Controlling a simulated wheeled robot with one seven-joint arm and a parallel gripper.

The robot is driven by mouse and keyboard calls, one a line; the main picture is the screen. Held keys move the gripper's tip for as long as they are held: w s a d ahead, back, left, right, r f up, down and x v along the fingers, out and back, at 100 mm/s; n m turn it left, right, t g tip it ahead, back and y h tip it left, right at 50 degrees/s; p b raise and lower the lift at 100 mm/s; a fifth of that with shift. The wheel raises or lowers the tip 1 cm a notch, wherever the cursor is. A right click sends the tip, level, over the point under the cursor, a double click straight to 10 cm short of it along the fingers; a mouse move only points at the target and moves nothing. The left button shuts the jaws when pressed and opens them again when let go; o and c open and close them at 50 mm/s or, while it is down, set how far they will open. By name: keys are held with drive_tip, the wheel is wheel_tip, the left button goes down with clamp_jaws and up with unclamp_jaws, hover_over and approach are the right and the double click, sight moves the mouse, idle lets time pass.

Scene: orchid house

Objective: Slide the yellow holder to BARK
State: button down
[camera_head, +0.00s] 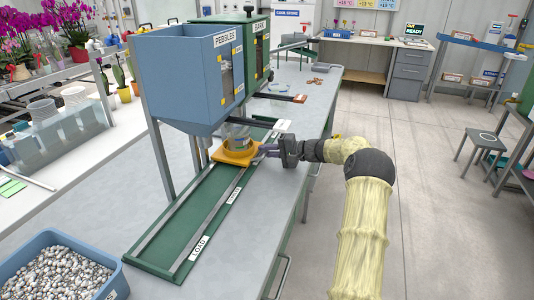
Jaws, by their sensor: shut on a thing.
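The yellow holder (228,158) sits on the green slide track (165,230), below the spout of the blue PEBBLES hopper (185,80). A clear jar (238,138) stands in the holder; its contents are hard to make out. My gripper (267,150) reaches in from the right and is shut on the holder's right side; the exact grip is small in view. The green BARK hopper (262,50) stands just behind the PEBBLES hopper, and its lower part is mostly hidden.
The track runs from the LOAD label (199,246) at the near end, past a middle label (234,195), to a far label (280,125) too small to read. A blue bin of pebbles (112,283) stands at the near left. Hopper legs (158,150) flank the track.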

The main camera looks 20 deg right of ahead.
drive_tip(key=shift+f, duration=0.1)
idle(0.3)
drive_tip(key=c, duration=1.5)
unclamp_jaws()
drive_tip(key=shift+d, duration=0.1)
drive_tip(key=shift+c, duration=0.2)
drive_tip(key=v, duration=1.7)
